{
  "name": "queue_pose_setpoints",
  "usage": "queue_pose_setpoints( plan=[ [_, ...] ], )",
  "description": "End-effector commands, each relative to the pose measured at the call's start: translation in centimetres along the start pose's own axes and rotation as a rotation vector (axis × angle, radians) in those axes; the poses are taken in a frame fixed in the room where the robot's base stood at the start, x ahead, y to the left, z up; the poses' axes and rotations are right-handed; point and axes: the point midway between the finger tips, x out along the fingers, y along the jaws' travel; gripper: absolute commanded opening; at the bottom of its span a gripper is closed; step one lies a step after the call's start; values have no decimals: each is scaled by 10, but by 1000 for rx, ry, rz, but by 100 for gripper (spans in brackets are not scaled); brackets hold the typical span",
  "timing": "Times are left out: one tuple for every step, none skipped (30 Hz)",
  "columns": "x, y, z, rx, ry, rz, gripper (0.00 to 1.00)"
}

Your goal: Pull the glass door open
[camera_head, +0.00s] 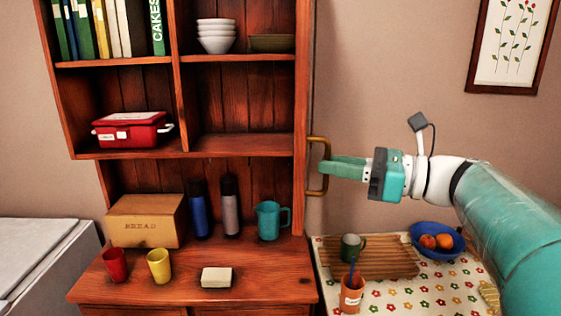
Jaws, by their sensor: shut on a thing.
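A brass, bracket-shaped handle (326,184) stands out from the right edge of the dark wood cabinet (300,80). My gripper (328,166) comes in from the right, with its green fingers shut on the upright bar of the handle. The fingertips hide the middle of that bar. I cannot clearly make out the glass pane or its frame. A thin dark upright line runs beside the cabinet's right edge above the handle.
Shelves hold books, bowls and a red box (131,129). On the counter are a bread box (146,221), bottles, cups and a teal jug (268,221). Below my arm, a flowered table (410,298) holds a blue bowl (437,252), mugs and a wooden board.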

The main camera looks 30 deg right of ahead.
Motion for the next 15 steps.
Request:
queue_pose_setpoints(
  plan=[
    [0, -9, -1, 5, 1, -26, 0],
    [1, -10, -1, 6, 1, -25, 0],
    [2, -11, -2, 6, 1, -25, 0],
    [2, -12, -2, 6, 1, -25, 0],
    [2, -12, -2, 6, 0, -25, 0],
    [2, -12, -1, 6, 0, -25, 30],
    [2, -12, -2, 6, 0, -25, 31],
    [1, -12, -2, 6, 0, -25, 35],
    [0, -10, -1, 6, 0, -25, 36],
    [0, -9, -1, 5, 1, -25, 31],
    [-1, -9, -1, 5, 1, -24, 31],
    [-1, -9, -1, 5, 1, -24, 31],
    [0, -9, -2, 5, 2, -23, 31],
    [0, -10, -2, 5, 2, -22, 31],
    [0, -10, -2, 5, 2, -21, 31]
  ],
)
